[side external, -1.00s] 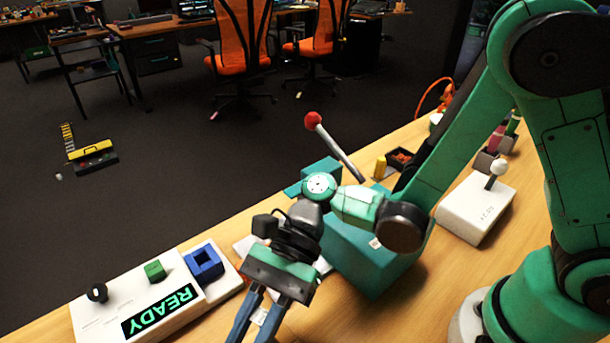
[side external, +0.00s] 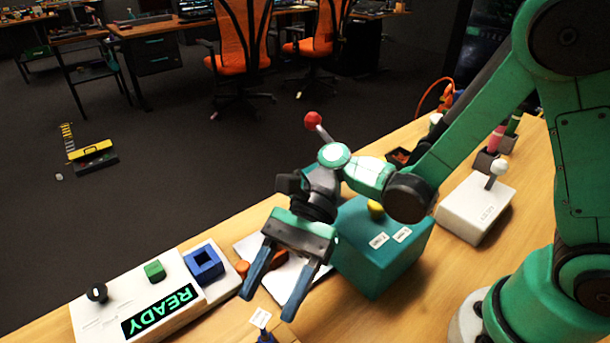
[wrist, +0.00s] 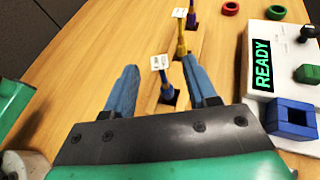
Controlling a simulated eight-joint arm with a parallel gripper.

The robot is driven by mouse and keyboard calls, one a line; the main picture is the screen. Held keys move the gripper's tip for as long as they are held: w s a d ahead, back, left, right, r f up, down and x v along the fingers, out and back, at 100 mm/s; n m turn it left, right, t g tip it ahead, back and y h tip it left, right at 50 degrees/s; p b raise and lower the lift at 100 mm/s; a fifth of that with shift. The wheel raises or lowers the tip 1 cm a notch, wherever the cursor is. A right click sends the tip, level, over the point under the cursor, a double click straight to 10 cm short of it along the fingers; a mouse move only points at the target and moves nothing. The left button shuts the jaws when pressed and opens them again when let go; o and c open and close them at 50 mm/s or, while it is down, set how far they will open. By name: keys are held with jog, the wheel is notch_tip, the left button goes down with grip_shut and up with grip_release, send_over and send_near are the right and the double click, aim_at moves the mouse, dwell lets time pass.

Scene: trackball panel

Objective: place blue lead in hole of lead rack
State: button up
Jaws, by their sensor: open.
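My gripper (side external: 267,306) is open, its two blue fingers apart and empty; in the wrist view the gripper (wrist: 160,65) points toward a row of leads. The nearest blue lead (wrist: 167,88) has a white tag and stands in a dark square hole of the wooden lead rack (wrist: 152,102). It appears between the fingers without visible contact. In the side view, a tagged blue lead (side external: 265,337) shows below the fingertips, mostly cut off by the frame's bottom edge.
A white panel (side external: 215,286) with a READY display, knobs and a blue square socket (side external: 204,262) stands at left. A teal box (side external: 375,265) is right of my gripper. A white joystick box (side external: 475,210) stands farther right. Red (wrist: 231,8) and green rings lie on the table.

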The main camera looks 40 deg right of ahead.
jog(key=w+d+n+t+h, duration=0.1)
jog(key=d+n+t+h, duration=0.1)
jog(key=d, duration=0.2)
jog(key=w+d+r+n+t+h, duration=0.1)
jog(key=w+d+n+t+h, duration=0.1)
jog(key=d, duration=0.3)
jog(key=w+d+r+n+t+h, duration=0.1)
jog(key=d+n+t+h, duration=0.2)
jog(key=d+t, duration=0.1)
jog(key=shift+w+d+r+h, duration=0.15)
jog(key=shift+d+h, duration=0.25)
jog(key=shift+d, duration=0.05)
jog(key=d+n+t+h, duration=0.1)
jog(key=d+n, duration=0.1)
jog(key=d+r+n+t+h, duration=0.1)
jog(key=d+n, duration=0.1)
jog(key=d+n+t+h, duration=0.1)
jog(key=d+n+h, duration=0.1)
jog(key=shift+r+t, duration=0.3)
jog(key=shift+t, duration=0.1)
jog(key=shift+w+d+r+n+h, duration=0.1)
jog(key=shift+d+r+n+h, duration=0.1)
jog(key=shift+n+h, duration=0.1)
jog(key=shift+f, duration=0.1)
